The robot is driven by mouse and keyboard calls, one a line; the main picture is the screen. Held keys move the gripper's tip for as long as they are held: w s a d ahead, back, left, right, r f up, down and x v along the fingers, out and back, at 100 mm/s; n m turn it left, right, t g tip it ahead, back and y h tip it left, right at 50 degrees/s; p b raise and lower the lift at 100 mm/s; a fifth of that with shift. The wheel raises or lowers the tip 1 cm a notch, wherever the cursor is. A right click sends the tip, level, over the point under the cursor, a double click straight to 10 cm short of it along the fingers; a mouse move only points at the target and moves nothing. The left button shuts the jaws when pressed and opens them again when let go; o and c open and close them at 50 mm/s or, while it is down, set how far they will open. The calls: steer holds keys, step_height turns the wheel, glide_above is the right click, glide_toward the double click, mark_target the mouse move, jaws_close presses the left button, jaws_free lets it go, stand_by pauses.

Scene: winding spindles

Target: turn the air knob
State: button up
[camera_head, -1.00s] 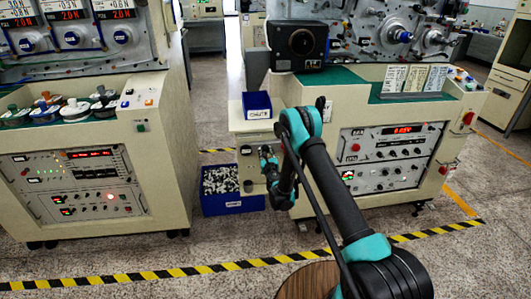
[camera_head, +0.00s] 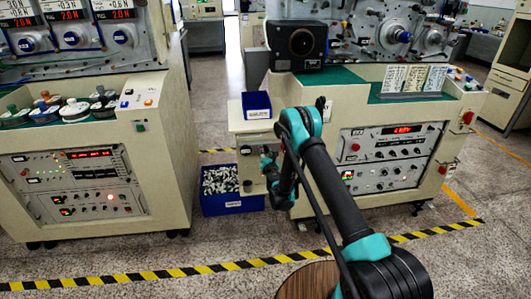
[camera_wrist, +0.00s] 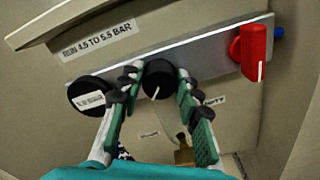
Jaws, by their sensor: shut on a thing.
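The air knob (camera_wrist: 159,73) is a black round knob with a white pointer line, on a grey metal strip in the wrist view. My gripper (camera_wrist: 158,82) has one finger on each side of the knob and is shut on it. The knob's pointer line slants down and slightly left in the picture. In the head view, my gripper (camera_head: 268,160) is at the front left of the right-hand machine, below a small blue bin. The knob is hidden or too small to make out there.
A red valve handle (camera_wrist: 252,50) stands right of the knob; a black round part (camera_wrist: 89,94) with a label is at left. A label (camera_wrist: 100,40) reads "RUN 4.5 TO 5.5 BAR". A blue crate of parts (camera_head: 221,203) sits on the floor. The machine has a red display (camera_head: 403,129).

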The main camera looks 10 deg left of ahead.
stand_by(0.3)
steer(key=o, duration=1.1)
steer(key=shift+o, duration=0.2)
step_height(320, 180, up, 10)
steer(key=shift+d, duration=0.1)
